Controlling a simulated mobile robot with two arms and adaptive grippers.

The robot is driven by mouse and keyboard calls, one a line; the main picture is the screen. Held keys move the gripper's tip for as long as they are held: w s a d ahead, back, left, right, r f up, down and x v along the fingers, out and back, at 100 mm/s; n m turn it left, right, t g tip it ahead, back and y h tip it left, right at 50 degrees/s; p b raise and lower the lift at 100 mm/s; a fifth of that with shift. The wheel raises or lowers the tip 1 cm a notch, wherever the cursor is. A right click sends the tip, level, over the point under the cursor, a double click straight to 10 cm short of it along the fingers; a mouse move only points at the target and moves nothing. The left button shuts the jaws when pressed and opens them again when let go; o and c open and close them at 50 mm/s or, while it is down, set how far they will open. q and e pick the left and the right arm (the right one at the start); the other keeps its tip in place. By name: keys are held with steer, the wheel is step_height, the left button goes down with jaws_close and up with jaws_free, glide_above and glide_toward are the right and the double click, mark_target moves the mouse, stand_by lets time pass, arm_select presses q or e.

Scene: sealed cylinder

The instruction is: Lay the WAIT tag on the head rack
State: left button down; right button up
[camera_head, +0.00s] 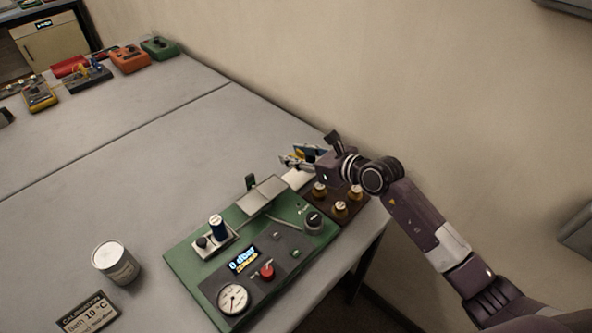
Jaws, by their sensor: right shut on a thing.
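My right gripper (302,160) reaches in from the right above the far end of the green panel. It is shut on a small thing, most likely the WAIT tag. The fingers hide much of it and no lettering can be read. A pale flat piece (297,178) shows just below the fingers; I cannot tell whether it is part of the held thing. The dark brown block with several brass heads (329,210), which looks like the head rack, sits at the panel's right end, below the gripper. My left gripper is not in view.
The green panel (183,262) carries a pressure display, a gauge (233,299), a red knob (267,271) and a blue-topped cylinder (216,227). Several coloured devices line the far end. The wall is close behind the gripper.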

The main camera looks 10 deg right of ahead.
mark_target(297, 180)
step_height(297, 180, down, 3)
steer(key=shift+f, duration=0.1)
step_height(297, 180, down, 4)
steer(key=shift+f, duration=0.1)
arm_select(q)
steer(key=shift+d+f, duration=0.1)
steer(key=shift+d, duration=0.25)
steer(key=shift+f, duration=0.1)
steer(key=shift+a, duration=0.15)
arm_select(e)
steer(key=o, duration=0.6)
steer(key=shift+c, duration=0.2)
steer(key=shift+d, duration=0.1)
steer(key=b+v, duration=0.1)
steer(key=v, duration=1)
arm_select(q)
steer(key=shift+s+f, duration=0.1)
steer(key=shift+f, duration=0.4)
arm_select(e)
steer(key=shift+s+d+r, duration=0.2)
steer(key=shift+s+r, duration=0.05)
steer(key=shift+s, duration=0.1)
